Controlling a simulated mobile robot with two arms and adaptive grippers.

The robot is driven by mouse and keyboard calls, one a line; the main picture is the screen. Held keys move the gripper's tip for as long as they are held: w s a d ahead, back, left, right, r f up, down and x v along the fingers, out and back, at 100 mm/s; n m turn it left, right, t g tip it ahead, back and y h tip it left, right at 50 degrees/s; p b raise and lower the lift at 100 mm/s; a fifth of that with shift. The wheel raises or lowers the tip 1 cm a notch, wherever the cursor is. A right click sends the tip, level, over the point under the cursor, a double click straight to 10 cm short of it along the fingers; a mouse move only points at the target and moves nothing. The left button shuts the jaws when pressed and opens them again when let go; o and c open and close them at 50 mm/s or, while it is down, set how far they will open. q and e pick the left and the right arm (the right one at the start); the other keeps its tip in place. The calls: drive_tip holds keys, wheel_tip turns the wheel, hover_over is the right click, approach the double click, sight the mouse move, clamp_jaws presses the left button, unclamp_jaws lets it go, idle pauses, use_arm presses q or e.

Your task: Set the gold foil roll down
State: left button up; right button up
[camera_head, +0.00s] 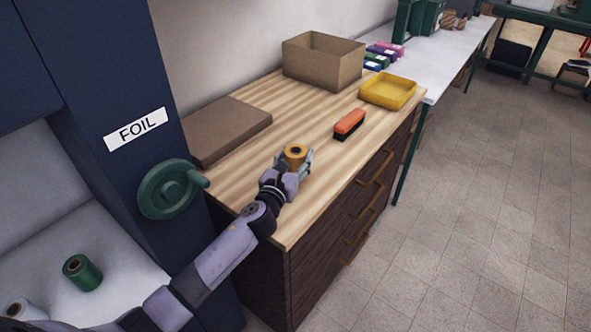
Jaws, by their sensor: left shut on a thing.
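The gold foil roll (295,152) is upright, a short gold-orange cylinder with a dark core hole on top. My left gripper (294,162) is shut around it, over the front part of the striped wooden counter top (240,182). I cannot tell whether the roll's base touches the counter, since the gripper hides its lower part. My right gripper is not in view.
On the counter are a flat brown box (226,130), an open cardboard box (322,62), a yellow tray (388,90) and an orange brush (349,124).

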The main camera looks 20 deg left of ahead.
sight(294, 169)
use_arm(q)
drive_tip(key=shift+f+b, duration=0.5)
drive_tip(key=shift+f, duration=1.2)
drive_tip(key=shift+f, duration=0.15)
drive_tip(key=o, duration=1.3)
drive_tip(key=shift+c, duration=0.2)
drive_tip(key=shift+r, duration=0.2)
drive_tip(key=shift+s+f, duration=0.15)
drive_tip(key=shift+s, duration=0.25)
drive_tip(key=s, duration=1.1)
drive_tip(key=shift+s+a+b, duration=0.15)
drive_tip(key=shift+a+b, duration=0.15)
